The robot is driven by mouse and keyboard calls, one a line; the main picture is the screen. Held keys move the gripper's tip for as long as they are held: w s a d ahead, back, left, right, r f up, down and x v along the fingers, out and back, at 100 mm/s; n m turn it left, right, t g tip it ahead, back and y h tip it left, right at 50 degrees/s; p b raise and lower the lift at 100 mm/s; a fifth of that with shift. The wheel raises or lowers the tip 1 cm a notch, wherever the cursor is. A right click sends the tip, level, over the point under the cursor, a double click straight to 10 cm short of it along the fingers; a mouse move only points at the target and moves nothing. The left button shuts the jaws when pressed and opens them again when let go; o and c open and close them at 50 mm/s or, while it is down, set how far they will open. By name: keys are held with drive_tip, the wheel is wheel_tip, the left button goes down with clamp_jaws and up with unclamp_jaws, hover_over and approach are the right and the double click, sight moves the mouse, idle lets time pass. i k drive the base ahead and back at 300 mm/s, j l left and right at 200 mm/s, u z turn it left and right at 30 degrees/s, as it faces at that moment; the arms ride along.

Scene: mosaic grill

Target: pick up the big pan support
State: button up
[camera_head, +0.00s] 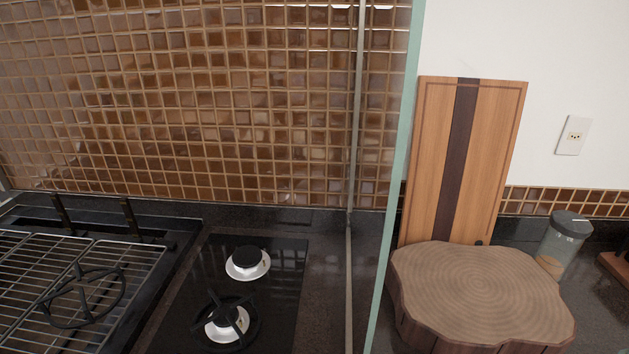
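A black round pan support (83,290) with inward prongs lies on the wire grill rack at the lower left. A second black pan support (226,308) sits around the front burner of the glass cooktop, at bottom centre. The one on the rack looks the larger of the two. My gripper is not in view, so its state and its distance from either support are not shown.
The wire rack (135,262) spans the dark grill. The black cooktop (285,265) has a bare rear burner (247,263). A glass panel (394,190) stands upright to its right. Beyond it are a wood slab (480,285), cutting board (497,150) and jar (562,245).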

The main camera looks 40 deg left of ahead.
sight(45, 309)
drive_tip(key=u, duration=2.95)
drive_tip(key=i+j+z, duration=0.7)
drive_tip(key=j, duration=0.15)
drive_tip(key=j+z, duration=0.2)
drive_tip(key=i+j+z, duration=0.25)
drive_tip(key=j, duration=0.25)
drive_tip(key=k, duration=0.1)
